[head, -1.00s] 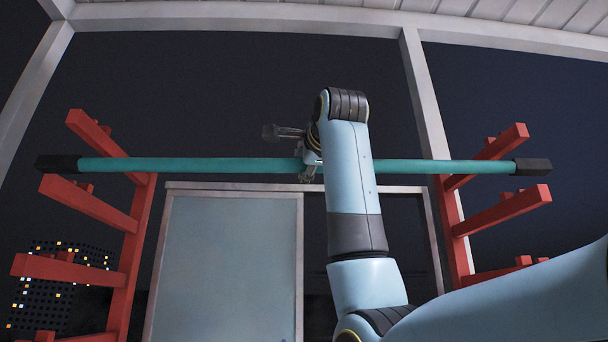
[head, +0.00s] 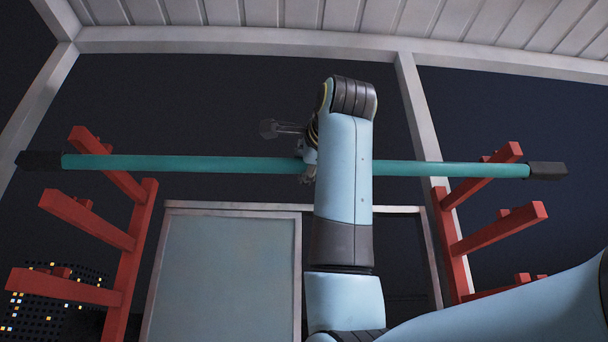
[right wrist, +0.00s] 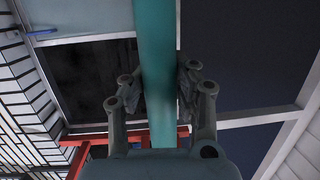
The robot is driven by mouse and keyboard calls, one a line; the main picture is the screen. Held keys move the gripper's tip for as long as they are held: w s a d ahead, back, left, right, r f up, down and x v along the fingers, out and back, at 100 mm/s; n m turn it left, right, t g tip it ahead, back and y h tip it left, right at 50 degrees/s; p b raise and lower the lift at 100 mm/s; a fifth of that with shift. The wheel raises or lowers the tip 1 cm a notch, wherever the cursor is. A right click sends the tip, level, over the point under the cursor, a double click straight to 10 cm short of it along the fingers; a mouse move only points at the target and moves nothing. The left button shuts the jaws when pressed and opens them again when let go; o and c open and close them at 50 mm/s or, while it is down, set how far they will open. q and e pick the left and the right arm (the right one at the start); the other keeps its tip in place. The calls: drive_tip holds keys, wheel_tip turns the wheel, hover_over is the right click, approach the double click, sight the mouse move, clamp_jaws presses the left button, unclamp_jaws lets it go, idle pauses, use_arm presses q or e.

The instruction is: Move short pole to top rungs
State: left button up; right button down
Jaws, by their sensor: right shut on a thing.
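A teal pole (head: 220,164) with black end caps spans the head view almost level, its right end slightly lower. My right gripper (head: 307,160) is shut on it near its middle, partly hidden behind my wrist. In the right wrist view the pole (right wrist: 154,50) runs between the two fingers of the gripper (right wrist: 157,88). The pole crosses in front of the top rung of the left red rack (head: 122,183) and the top rung of the right red rack (head: 470,187). I cannot tell whether it touches them. My left gripper is out of view.
Each rack has lower rungs, such as the left one (head: 88,220) and the right one (head: 500,227). A pale panel in a frame (head: 225,280) stands between the racks. Pale beams (head: 250,40) and a slatted ceiling (head: 300,12) are above.

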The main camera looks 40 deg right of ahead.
drive_tip(key=shift+s+a+r+b, duration=0.15)
drive_tip(key=shift+s+a, duration=0.3)
drive_tip(key=shift+s, duration=0.25)
drive_tip(key=shift+s+a+b, duration=0.1)
drive_tip(key=shift+s+a, duration=0.35)
drive_tip(key=shift+s, duration=0.3)
drive_tip(key=shift+s+a+r+b, duration=0.15)
drive_tip(key=shift+s+a, duration=0.3)
drive_tip(key=shift+s, duration=0.25)
